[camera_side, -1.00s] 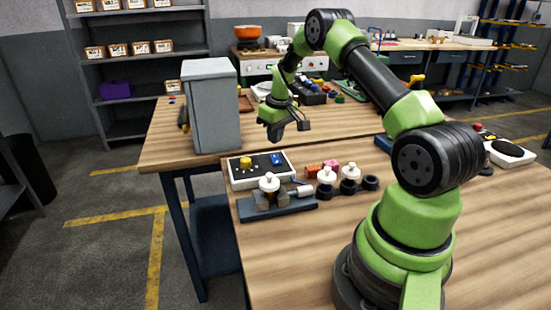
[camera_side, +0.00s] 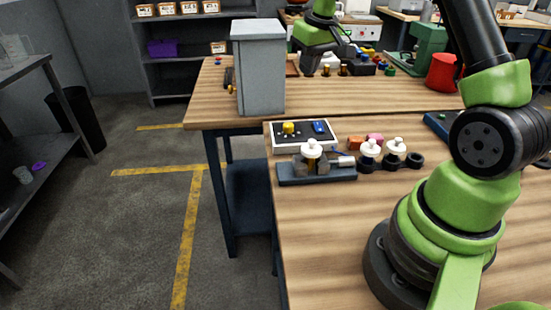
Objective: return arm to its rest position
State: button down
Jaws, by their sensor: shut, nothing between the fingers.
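My arm reaches up from its base at the lower right, and its upper links pass out of the top of the side view.
A vise (camera_side: 316,172) with a white-knobbed part stands on the near bench, before a control panel (camera_side: 303,136). White-knobbed parts (camera_side: 371,149) stand in dark rings to its right. A red container (camera_side: 443,72) stands behind my arm. The bench front is clear.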

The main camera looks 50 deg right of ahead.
jog(key=s+a+r+t+y, duration=0.1)
jog(key=s+a+r+t, duration=0.1)
jog(key=s+a+r, duration=0.5)
jog(key=s+a+r+t, duration=0.1)
jog(key=s+a+r, duration=0.45)
jog(key=a, duration=0.45)
jog(key=s+a+f+t+y, duration=0.1)
jog(key=s+a, duration=0.2)
jog(key=s, duration=0.5)
jog(key=shift+s+a+f+m+y, duration=0.2)
jog(key=shift+a+m+y, duration=0.1)
jog(key=shift+a+m, duration=0.1)
